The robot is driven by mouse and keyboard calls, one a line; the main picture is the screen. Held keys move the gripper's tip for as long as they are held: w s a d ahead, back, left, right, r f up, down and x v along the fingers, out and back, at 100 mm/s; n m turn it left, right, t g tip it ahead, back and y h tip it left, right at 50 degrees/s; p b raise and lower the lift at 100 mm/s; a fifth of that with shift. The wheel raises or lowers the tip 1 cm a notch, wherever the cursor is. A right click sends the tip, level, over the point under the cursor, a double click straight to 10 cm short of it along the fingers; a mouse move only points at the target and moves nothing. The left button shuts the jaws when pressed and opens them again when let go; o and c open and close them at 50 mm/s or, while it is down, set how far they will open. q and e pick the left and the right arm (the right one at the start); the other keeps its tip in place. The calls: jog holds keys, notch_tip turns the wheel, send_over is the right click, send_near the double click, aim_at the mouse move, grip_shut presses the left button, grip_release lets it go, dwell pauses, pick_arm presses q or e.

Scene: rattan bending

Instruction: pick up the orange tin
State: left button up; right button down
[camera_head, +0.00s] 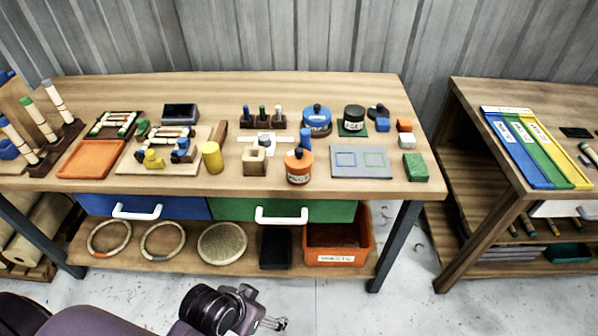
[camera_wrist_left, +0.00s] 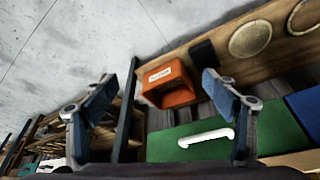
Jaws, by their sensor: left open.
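The orange tin (camera_head: 298,169) stands upright near the front edge of the workbench in the head view, with a white label and a dark knob on top. A blue upright piece shows just behind it. My left gripper (camera_head: 264,308) is at the bottom of the head view, low in front of the bench and well apart from the tin. In the left wrist view its two blue fingers (camera_wrist_left: 159,80) are spread wide with nothing between them. The tin cannot be made out in the wrist view. My right gripper is in neither view.
A yellow cylinder (camera_head: 212,157), a wooden block (camera_head: 254,162) and a grey board (camera_head: 361,170) flank the tin. A blue round tin (camera_head: 317,119) stands behind. Below are a green drawer (camera_head: 335,211) with a white handle and an orange bin (camera_head: 368,246). A second table (camera_head: 480,190) stands right.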

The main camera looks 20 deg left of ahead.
pick_arm(q)
jog(key=w+d+r+m+t+h, duration=0.1)
jog(key=w+d+r+t, duration=0.1)
jog(key=w+r, duration=0.15)
jog(key=w+d+r+t+h, duration=0.1)
jog(key=w+d+r, duration=0.15)
jog(key=w, duration=0.25)
jog(key=n+t+y, duration=0.4)
jog(key=t, duration=0.7)
send_near(295, 170)
jog(key=w, duration=0.6)
jog(key=shift+w+a+f, duration=0.1)
jog(key=shift+a+f, duration=0.2)
jog(key=shift+a, duration=0.05)
jog(key=w, duration=0.7)
jog(key=shift+w+p, duration=0.25)
jog(key=shift+p, duration=0.05)
jog(key=shift+r, duration=0.1)
jog(key=c, duration=1.4)
